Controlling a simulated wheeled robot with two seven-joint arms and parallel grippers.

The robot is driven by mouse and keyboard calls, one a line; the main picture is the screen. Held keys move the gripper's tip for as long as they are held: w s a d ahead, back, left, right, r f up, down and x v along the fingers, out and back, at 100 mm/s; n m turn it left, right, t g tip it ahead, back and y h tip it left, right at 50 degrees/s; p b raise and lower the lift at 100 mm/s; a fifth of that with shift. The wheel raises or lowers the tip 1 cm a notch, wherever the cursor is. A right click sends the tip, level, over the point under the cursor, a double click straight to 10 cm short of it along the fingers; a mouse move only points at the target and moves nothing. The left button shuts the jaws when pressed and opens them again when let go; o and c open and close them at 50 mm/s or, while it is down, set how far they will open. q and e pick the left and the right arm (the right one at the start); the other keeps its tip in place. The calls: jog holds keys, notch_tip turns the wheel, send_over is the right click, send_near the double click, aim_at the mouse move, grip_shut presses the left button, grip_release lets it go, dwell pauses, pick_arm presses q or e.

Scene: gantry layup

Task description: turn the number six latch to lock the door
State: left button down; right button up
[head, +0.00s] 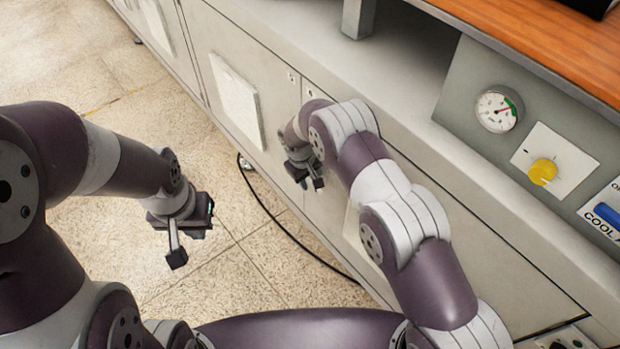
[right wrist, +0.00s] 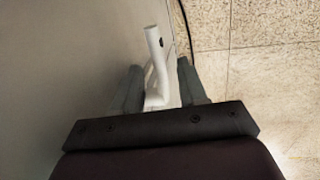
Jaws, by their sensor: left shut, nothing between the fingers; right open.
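A white latch handle (right wrist: 155,60) sticks out from the grey cabinet door (right wrist: 70,60) in the right wrist view. My right gripper (right wrist: 159,84) is open, with one finger on each side of the handle; whether either finger touches it I cannot tell. No number is readable on it. In the head view my right gripper (head: 311,183) is low in front of the cabinet face, and my arm hides the latch there. My left gripper (head: 177,257) is shut and empty, over the floor away from the cabinet.
The cabinet front (head: 240,50) runs diagonally, with a pale panel (head: 237,98) on one door. Above are a gauge (head: 497,109), a yellow knob (head: 543,171) and a wooden top (head: 540,35). A black cable (head: 283,228) lies along the tiled floor (head: 90,60), which is otherwise clear.

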grip_shut()
